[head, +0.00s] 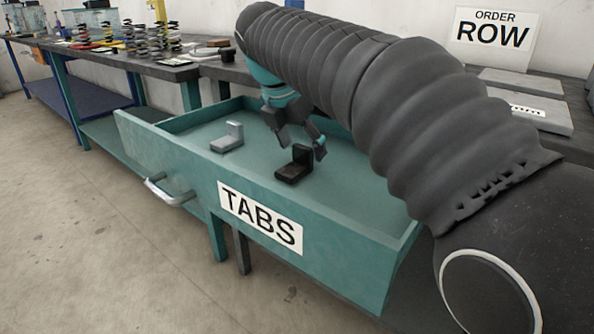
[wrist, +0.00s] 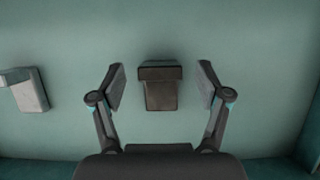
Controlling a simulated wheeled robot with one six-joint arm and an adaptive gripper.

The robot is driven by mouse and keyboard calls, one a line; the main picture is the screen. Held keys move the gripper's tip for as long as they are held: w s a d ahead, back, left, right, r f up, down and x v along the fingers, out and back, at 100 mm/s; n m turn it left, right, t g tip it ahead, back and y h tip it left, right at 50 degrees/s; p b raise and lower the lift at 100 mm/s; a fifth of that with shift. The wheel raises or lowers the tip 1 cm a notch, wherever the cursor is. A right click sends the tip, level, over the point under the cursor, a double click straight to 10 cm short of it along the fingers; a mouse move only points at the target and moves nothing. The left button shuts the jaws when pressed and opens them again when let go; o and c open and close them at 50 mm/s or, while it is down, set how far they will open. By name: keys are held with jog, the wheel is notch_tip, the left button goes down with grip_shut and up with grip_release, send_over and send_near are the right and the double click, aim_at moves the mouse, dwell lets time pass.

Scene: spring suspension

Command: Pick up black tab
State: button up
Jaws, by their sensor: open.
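The black tab (head: 294,165) is a dark L-shaped piece standing on the floor of the open teal drawer (head: 200,190) labelled TABS. In the wrist view the black tab (wrist: 160,86) lies centred ahead of my gripper (wrist: 160,88), between the lines of its two spread fingers. There is a gap on each side, and no contact shows. In the head view my gripper (head: 299,140) reaches down into the drawer beside and behind the tab. It is open and empty. Its exact height above the drawer floor is hard to tell.
A grey L-shaped tab (head: 228,138) stands left of the black one in the drawer; it also shows in the wrist view (wrist: 25,90). The drawer walls surround both. A bench with several springs (head: 140,40) stands at the back left. An ORDER ROW sign (head: 493,38) stands at right.

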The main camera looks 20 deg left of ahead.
aim_at(302, 147)
jog(key=shift+w+f, duration=0.2)
jog(key=shift+f, duration=0.35)
jog(key=c, duration=1.3)
jog(key=shift+r, duration=0.15)
jog(key=shift+c, duration=0.2)
notch_tip(302, 147, up, 4)
jog(key=shift+r+p, duration=0.25)
jog(key=shift+p, duration=0.7)
jog(key=d+r+p, duration=0.1)
jog(key=d+r, duration=0.5)
jog(key=d, duration=0.5)
jog(key=shift+s+d+r, duration=0.15)
jog(key=shift+s+d, duration=0.25)
jog(key=shift+s, duration=0.05)
